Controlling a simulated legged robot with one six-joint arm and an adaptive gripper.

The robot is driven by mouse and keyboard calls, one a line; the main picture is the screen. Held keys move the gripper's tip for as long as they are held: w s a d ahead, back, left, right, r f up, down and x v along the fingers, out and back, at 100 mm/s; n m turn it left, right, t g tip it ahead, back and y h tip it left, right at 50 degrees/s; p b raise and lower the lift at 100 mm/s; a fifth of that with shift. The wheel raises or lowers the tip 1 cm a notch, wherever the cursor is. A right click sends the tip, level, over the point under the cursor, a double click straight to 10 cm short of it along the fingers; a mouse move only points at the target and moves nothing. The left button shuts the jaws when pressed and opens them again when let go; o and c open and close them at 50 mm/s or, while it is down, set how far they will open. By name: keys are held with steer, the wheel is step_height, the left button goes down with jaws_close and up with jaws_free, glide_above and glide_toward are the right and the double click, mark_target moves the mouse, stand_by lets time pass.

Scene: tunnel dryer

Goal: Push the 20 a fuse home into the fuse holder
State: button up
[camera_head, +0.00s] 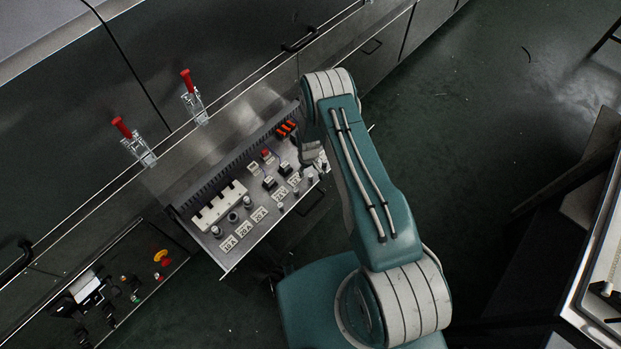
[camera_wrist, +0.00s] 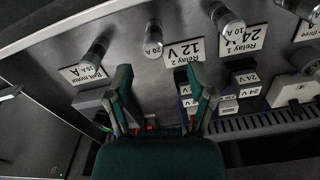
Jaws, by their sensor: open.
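A grey control panel (camera_head: 208,243) stands below my arm in the head view. A label reading 20 A (camera_head: 244,229) sits in a row of rating labels at its left end. Beside it is a fuse holder (camera_head: 232,216) that looks like a dark ring; whether a fuse is inside is unclear. Metal caps (camera_head: 216,231) stand on either side of it. I cannot single out the loose 20 A fuse.
Metal fuse caps marked 16 A (camera_wrist: 94,50) and 10 A (camera_wrist: 226,18) stand near the gripper. A notched white block (camera_head: 220,205) and a red button (camera_head: 266,153) rise from the panel. Red-handled clamps (camera_head: 194,96) stand behind. Green floor (camera_head: 490,100) is open at right.

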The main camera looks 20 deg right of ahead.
mark_target(310, 175)
steer(key=shift+d+f, duration=0.2)
steer(key=shift+f, duration=1.15)
steer(key=shift+d+f, duration=0.2)
steer(key=shift+f, duration=1.15)
steer(key=shift+c, duration=0.4)
jaws_close()
